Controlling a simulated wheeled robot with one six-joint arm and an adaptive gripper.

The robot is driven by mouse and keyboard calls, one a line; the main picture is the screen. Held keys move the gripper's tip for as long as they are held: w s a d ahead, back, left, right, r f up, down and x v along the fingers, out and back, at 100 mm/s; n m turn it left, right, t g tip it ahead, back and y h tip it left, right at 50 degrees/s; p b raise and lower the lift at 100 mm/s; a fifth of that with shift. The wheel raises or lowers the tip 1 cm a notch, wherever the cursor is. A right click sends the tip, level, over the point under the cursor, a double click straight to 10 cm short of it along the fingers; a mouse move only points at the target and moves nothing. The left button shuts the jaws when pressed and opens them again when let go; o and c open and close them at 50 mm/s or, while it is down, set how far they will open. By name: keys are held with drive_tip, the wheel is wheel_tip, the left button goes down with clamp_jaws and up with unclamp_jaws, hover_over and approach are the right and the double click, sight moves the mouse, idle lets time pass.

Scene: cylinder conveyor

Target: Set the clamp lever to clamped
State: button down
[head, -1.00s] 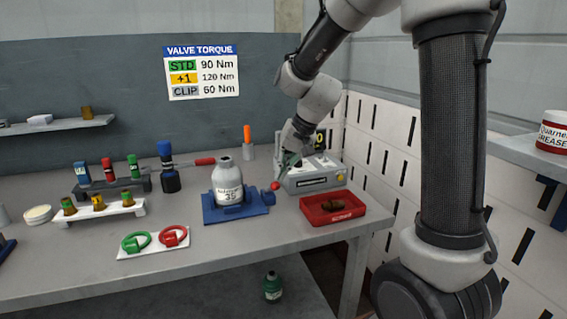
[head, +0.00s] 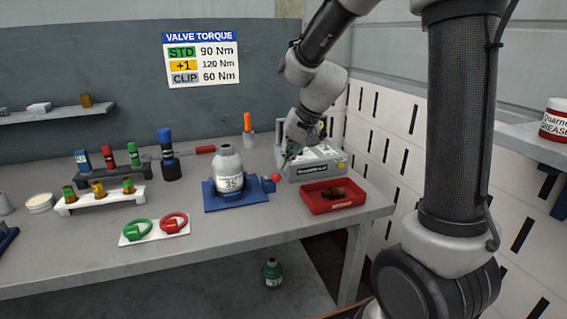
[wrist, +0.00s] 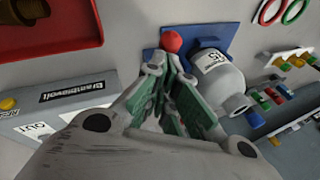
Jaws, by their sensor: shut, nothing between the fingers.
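A grey-white cylinder (head: 229,168) labelled 35 sits in a blue clamp fixture (head: 237,202) on the bench. The clamp lever's red ball knob (head: 276,178) is at the fixture's right side. In the wrist view the knob (wrist: 171,42) is just beyond my fingertips, with the cylinder (wrist: 215,78) to the right. My gripper (head: 285,164) is above and slightly right of the knob, pointing down. In the wrist view its green-padded fingers (wrist: 168,72) come together, shut and empty. Contact with the knob cannot be told. The lever's arm is mostly hidden.
A grey instrument box (head: 312,167) stands right behind my gripper, and a red tray (head: 318,208) sits in front of it. Red and green rings (head: 155,232) lie on a white plate at front left. Racks (head: 105,198) stand farther left.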

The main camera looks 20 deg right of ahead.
drive_tip(key=v, duration=1.2)
drive_tip(key=s+d+n+h, duration=0.1)
drive_tip(key=s+d, duration=0.2)
drive_tip(key=s, duration=0.4)
drive_tip(key=s+d+f+n+h, duration=0.1)
drive_tip(key=s+d, duration=0.2)
drive_tip(key=s, duration=0.4)
drive_tip(key=s+d+f+n+t+h, duration=0.1)
drive_tip(key=s+d, duration=0.2)
drive_tip(key=s, duration=0.5)
drive_tip(key=shift+d+f+h, duration=0.15)
drive_tip(key=shift+f+h, duration=0.05)
drive_tip(key=shift+h, duration=0.2)
